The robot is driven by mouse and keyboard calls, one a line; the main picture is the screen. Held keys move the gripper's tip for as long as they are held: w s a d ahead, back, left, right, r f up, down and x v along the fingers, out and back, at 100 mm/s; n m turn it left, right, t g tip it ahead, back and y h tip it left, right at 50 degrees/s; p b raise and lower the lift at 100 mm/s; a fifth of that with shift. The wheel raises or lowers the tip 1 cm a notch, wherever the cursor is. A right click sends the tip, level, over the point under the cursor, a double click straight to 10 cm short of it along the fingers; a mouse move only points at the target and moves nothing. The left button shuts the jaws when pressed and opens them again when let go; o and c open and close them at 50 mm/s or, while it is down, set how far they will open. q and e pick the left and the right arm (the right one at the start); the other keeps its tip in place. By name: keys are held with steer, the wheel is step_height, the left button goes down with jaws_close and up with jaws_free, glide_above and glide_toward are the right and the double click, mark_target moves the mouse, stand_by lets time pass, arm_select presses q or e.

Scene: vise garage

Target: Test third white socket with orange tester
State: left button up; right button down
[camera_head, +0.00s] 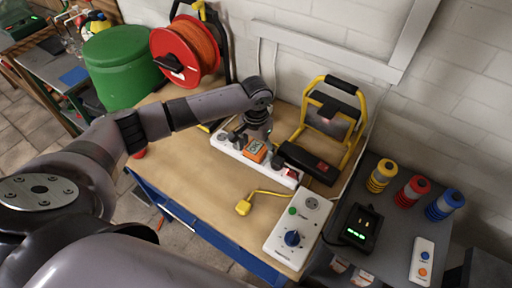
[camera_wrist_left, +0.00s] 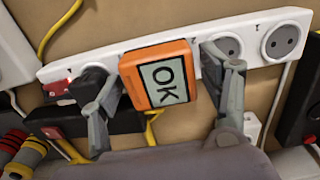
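The orange tester (camera_head: 256,149) sits on the white power strip (camera_head: 229,148), and in the left wrist view its screen reads "OK" (camera_wrist_left: 160,77). It covers the socket between a black plug (camera_wrist_left: 89,84) and two visible round sockets. Counted from the strip's end away from the red switch, the tester is at the third place. The two uncovered sockets (camera_wrist_left: 284,42) are empty. My left gripper (camera_wrist_left: 163,72) is open, with one finger on each side of the tester and small gaps visible. My right gripper is not in view.
A yellow work lamp (camera_head: 326,112) stands behind the strip. A white box with a blue knob (camera_head: 294,236) and a yellow-corded plug (camera_head: 243,208) lie at the front right. A red cable reel (camera_head: 185,52) stands at the back left. The wooden bench's middle-left is clear.

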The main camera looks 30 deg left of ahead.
arm_select(q)
steer(key=shift+o, duration=0.5)
step_height(320, 180, up, 12)
stand_by(0.3)
stand_by(0.4)
